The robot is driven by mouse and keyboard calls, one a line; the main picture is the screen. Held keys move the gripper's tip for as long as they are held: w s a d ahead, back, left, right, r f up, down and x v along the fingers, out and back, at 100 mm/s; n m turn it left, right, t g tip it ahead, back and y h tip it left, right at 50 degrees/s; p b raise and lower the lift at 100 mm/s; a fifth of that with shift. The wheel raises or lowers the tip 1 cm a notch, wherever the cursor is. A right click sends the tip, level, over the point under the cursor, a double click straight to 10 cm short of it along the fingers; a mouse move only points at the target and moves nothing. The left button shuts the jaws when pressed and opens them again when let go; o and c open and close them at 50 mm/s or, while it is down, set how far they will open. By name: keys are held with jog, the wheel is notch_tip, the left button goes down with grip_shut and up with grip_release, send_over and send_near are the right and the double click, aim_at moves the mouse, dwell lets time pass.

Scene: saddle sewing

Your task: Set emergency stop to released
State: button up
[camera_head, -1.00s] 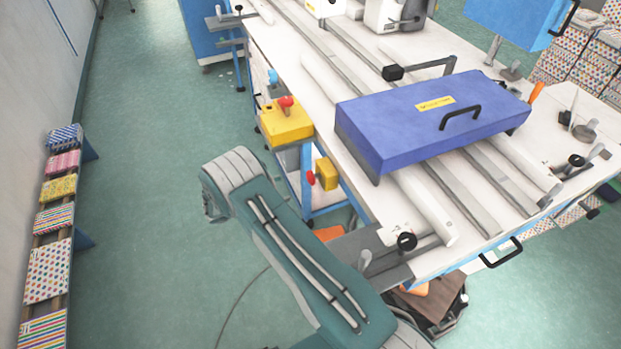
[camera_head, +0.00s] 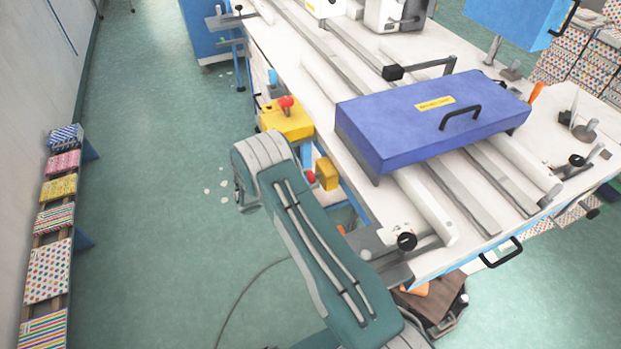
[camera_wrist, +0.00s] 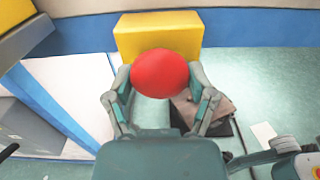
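The emergency stop is a yellow box (camera_head: 328,174) with a round red button (camera_head: 310,178) on the side of the table frame. In the wrist view the red button (camera_wrist: 160,68) is large and central, with the yellow box (camera_wrist: 157,30) behind it. My gripper (camera_wrist: 160,82) is open, with one finger at the left and one at the right of the button. The gaps are small, and I cannot tell whether either finger touches it. In the head view my teal arm hides the gripper, and the button partly shows beside the arm.
Another yellow box (camera_head: 287,118) with a red knob sits higher on the table edge. A blue case (camera_head: 430,125) lies on the white table. The floor to the left is open, up to a low rack (camera_head: 48,268).

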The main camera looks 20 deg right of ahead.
jog(key=c, duration=0.4)
jog(key=shift+w+a, duration=0.1)
jog(key=shift+a, duration=0.5)
jog(key=o, duration=1.3)
jog(key=shift+o, duration=0.2)
jog(key=shift+a, duration=0.1)
jog(key=a, duration=1.2)
